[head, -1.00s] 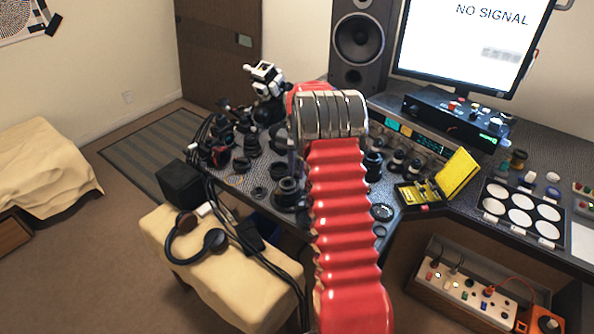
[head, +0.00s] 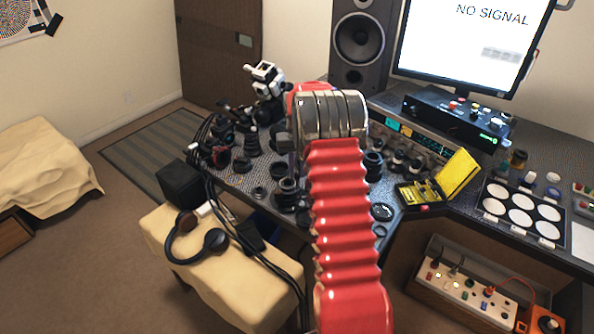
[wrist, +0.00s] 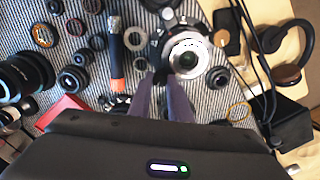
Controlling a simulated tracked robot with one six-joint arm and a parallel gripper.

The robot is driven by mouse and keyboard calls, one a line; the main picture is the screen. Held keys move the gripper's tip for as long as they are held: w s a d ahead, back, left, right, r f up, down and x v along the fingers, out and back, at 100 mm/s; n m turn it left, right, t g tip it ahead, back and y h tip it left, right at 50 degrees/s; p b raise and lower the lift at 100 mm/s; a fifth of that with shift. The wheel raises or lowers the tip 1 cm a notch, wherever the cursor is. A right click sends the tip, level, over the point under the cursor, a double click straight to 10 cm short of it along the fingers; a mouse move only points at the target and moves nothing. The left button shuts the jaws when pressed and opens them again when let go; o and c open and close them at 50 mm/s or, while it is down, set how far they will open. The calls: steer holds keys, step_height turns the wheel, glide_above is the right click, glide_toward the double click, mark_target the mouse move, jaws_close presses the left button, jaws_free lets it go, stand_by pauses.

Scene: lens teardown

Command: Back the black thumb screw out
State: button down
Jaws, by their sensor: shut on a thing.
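In the wrist view, my gripper (wrist: 160,88) reaches its two purple-grey fingers toward a lens (wrist: 188,57) with a bright silver ring and a dark centre. The fingers are shut on the small black thumb screw (wrist: 160,77) beside the near left side of the lens. The screw is mostly hidden between the fingertips, so its thread and seat cannot be made out. In the head view, my red ribbed arm covers most of the gripper and the work spot.
An orange-and-black tool (wrist: 117,65) lies left of the lens, among several loose rings and lens parts. Headphones (head: 190,238) and cables lie on the cream bench. A yellow open case (head: 455,177) stands on the desk at right.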

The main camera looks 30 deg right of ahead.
mark_target(297, 174)
steer(key=c, duration=1.6)
jaws_free()
steer(key=shift+m, duration=0.3)
steer(key=m, duration=0.7)
step_height(297, 174, up, 14)
steer(key=shift+s+a+r+n+t+h, duration=0.1)
steer(key=shift+s+a+r+n+t, duration=0.5)
steer(key=shift+s+a+r, duration=1.3)
steer(key=shift+s+a+r+n+t+h, duration=0.15)
steer(key=shift+s+a+r+n, duration=0.9)
steer(key=shift+a+r, duration=1.65)
steer(key=shift+s+a+r+n+t+h, duration=0.1)
steer(key=shift+s+a+r+n+t, duration=0.45)
steer(key=shift+s+a+r, duration=1.75)
